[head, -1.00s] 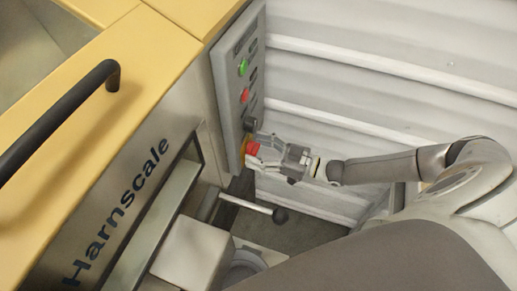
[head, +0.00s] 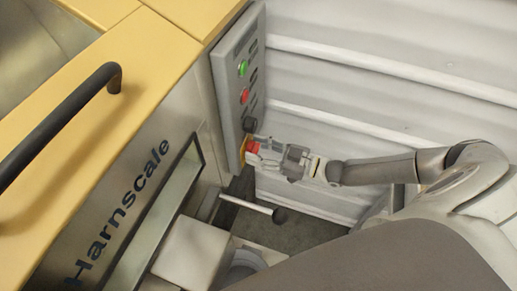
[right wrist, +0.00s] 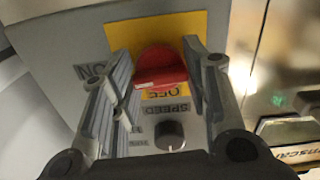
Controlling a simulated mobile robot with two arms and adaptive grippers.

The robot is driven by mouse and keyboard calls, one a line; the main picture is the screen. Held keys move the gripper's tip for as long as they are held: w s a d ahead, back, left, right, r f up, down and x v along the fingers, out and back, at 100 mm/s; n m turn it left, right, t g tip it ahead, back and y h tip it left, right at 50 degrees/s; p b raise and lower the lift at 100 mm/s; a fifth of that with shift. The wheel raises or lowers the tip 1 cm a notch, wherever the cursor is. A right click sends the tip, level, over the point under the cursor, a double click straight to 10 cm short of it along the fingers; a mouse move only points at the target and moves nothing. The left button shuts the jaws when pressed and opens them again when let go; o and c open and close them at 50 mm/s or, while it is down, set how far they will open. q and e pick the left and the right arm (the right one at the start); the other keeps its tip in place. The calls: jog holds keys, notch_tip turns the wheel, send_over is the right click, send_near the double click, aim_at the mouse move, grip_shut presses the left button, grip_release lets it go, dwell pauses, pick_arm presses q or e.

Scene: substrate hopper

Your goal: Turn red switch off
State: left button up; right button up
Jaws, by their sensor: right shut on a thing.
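The red switch (right wrist: 160,66) is a rotary handle on a yellow plate (right wrist: 185,24), low on the grey control panel; it also shows in the head view (head: 252,147). "ON" and "OFF" labels appear upside down in the right wrist view, ON to the left and OFF below the handle. A white mark sits on the handle's lower left part. My right gripper (head: 263,148) reaches in from the right, and its two fingers stand either side of the handle, shut on it. The exact contact is partly hidden. My left gripper is not in view.
Above the switch, the panel (head: 228,85) carries a dark knob (head: 250,124), a red button (head: 244,96) and a green button (head: 242,68). A lever with a black ball (head: 280,215) sticks out below. A yellow-topped machine with a black handle stands left; a corrugated wall is behind.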

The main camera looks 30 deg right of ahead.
jog(key=shift+n+p, duration=1.1)
jog(key=shift+n, duration=7.3)
jog(key=o, duration=1)
jog(key=shift+o, duration=0.2)
jog(key=v, duration=1.2)
